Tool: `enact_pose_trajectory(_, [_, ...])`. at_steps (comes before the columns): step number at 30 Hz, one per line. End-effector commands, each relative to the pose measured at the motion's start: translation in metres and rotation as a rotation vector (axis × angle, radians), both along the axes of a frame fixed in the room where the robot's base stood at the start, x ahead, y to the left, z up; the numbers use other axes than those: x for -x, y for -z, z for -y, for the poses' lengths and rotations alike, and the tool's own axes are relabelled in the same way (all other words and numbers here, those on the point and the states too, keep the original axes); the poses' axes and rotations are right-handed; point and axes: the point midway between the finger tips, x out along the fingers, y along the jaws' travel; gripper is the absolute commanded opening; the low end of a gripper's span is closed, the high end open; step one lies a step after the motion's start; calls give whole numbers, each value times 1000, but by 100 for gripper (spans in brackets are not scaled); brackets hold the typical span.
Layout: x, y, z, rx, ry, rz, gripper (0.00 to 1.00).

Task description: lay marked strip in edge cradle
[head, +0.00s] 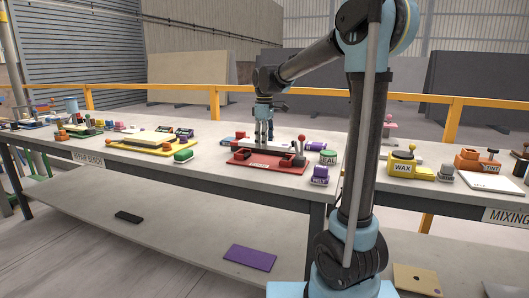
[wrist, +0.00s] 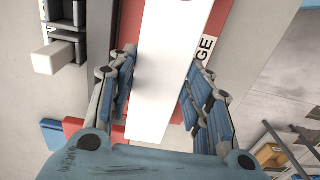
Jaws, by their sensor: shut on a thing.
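The white strip (wrist: 165,70) runs lengthwise between the fingers of my gripper (wrist: 160,95) in the wrist view. My gripper is shut on it. Red base (wrist: 131,22) shows beside the strip in the wrist view, with a label ending in "GE" (wrist: 205,48). I cannot tell whether the strip touches the cradle.
A purple block (head: 319,175) and a green SEAL pot (head: 328,158) stand right of the cradle. A yellow board (head: 150,146) lies to the left, and a yellow WAX block (head: 402,168) to the right.

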Motion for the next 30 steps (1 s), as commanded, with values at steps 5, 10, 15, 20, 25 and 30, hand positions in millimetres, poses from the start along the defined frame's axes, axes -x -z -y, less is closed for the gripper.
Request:
enact_pose_trajectory(5, [0, 15, 0, 0, 0, 0, 7])
enact_pose_trajectory(10, [0, 36, 0, -1, 0, 0, 7])
enact_pose_trajectory(15, [0, 41, 0, -1, 0, 0, 7])
enact_pose_trajectory(20, [0, 42, 0, -1, 0, 0, 7])
enact_pose_trajectory(25, [0, 43, 0, -1, 0, 0, 66])
enact_pose_trajectory(30, [0, 43, 0, -1, 0, 0, 66])
